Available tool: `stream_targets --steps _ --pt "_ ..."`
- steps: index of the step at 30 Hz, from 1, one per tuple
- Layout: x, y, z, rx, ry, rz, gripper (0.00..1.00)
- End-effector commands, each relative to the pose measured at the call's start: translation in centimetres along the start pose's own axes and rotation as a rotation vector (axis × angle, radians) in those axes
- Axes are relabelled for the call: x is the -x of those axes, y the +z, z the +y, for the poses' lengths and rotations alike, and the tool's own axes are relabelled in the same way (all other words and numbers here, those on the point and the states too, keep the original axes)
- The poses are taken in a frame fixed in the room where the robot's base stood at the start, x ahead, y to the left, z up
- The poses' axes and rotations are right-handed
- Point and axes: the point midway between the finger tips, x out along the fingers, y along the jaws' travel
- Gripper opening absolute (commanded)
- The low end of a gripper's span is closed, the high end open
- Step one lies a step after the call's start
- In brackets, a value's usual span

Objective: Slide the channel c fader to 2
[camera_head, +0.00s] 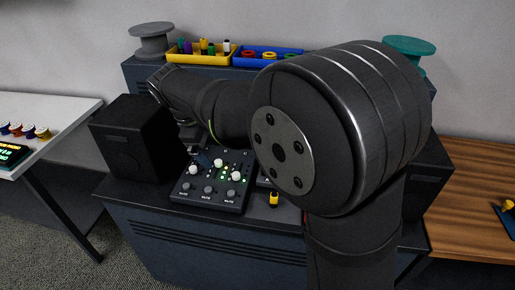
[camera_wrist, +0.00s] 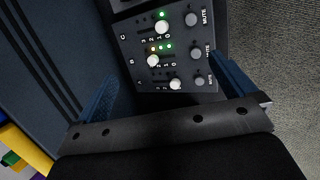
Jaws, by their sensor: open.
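The dark mixer panel (camera_head: 208,203) lies on the desk and also shows in the wrist view (camera_wrist: 180,50), with lettered channels, white fader knobs and round mute buttons. The channel C fader knob (camera_wrist: 190,20) sits toward the 0 and mute end of its travel, with one green light lit beside it. It also shows in the head view (camera_head: 236,176). The exact number it sits at cannot be read. The channel B knob (camera_wrist: 153,61) is higher up its scale. My gripper (camera_wrist: 165,68) is open above the panel, its blue fingers apart, holding nothing.
Dark speakers stand left (camera_head: 125,135) and right (camera_head: 430,165) of the panel. A yellow-and-black piece (camera_head: 274,199) lies on the desk right of the panel. A yellow tray (camera_head: 183,60) and a blue tray (camera_head: 240,62) stand behind. My arm hides the middle of the desk.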

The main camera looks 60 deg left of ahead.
Motion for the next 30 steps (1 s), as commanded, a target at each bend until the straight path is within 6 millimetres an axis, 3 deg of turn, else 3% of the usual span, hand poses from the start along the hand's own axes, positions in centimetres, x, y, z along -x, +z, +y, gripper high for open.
stream_targets --steps 7,15,20,23,30 --pt "0.1 0.0 0.0 0.000 0.000 0.000 1.00" --pt "0.1 0.0 0.0 -0.001 0.000 0.000 0.47" --pt "0.0 0.1 0.2 -0.033 -0.007 0.001 0.47" --pt "-0.3 0.3 0.6 -0.147 -0.033 0.004 0.47" --pt "-1.5 1.5 2.6 -0.717 -0.167 -0.012 0.47"
